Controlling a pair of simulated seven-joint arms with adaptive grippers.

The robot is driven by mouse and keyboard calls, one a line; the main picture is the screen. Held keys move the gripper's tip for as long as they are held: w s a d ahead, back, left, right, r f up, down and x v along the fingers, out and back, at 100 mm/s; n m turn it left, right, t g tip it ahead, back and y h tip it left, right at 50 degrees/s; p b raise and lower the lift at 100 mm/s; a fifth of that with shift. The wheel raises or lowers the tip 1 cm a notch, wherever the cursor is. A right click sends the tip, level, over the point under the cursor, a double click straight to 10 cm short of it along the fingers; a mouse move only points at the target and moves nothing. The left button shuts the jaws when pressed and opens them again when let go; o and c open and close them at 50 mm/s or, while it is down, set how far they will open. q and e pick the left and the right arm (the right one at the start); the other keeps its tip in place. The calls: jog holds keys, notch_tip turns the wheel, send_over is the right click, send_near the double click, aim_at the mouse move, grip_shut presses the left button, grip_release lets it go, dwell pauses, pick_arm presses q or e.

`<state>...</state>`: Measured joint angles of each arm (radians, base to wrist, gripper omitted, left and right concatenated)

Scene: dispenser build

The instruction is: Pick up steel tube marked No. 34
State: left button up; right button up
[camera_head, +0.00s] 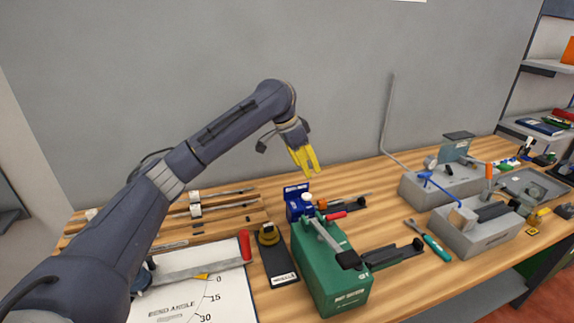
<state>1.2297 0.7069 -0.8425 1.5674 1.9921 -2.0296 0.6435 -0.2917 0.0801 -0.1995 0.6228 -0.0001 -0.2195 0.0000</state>
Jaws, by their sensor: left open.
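Thin steel tubes (230,192) lie on the wooden rack (263,217) at the back left of the bench. Some carry white tags (195,210), but the numbers are too small to read, so I cannot tell which is No. 34. My left arm partly hides the rack. My left gripper (306,172), with yellow fingers, is open and empty, pointing down in the air to the right of the rack and above the blue device. It touches no tube. My right gripper is not in view.
A green block tool (332,275) with a lever and a blue device (296,200) stand mid-bench. A bend-angle board (225,300) with a red-handled bar lies at front left. Grey fixtures (475,236) stand at right. A bent rod (386,120) rises behind.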

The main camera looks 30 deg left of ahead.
aim_at(322, 200)
pick_arm(q)
jog(key=shift+s+d+r, duration=0.1)
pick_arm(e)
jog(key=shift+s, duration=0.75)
pick_arm(q)
jog(key=x, duration=1.7)
jog(key=shift+f, duration=0.2)
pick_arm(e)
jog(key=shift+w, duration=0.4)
pick_arm(q)
jog(key=shift+o, duration=0.3)
grip_shut()
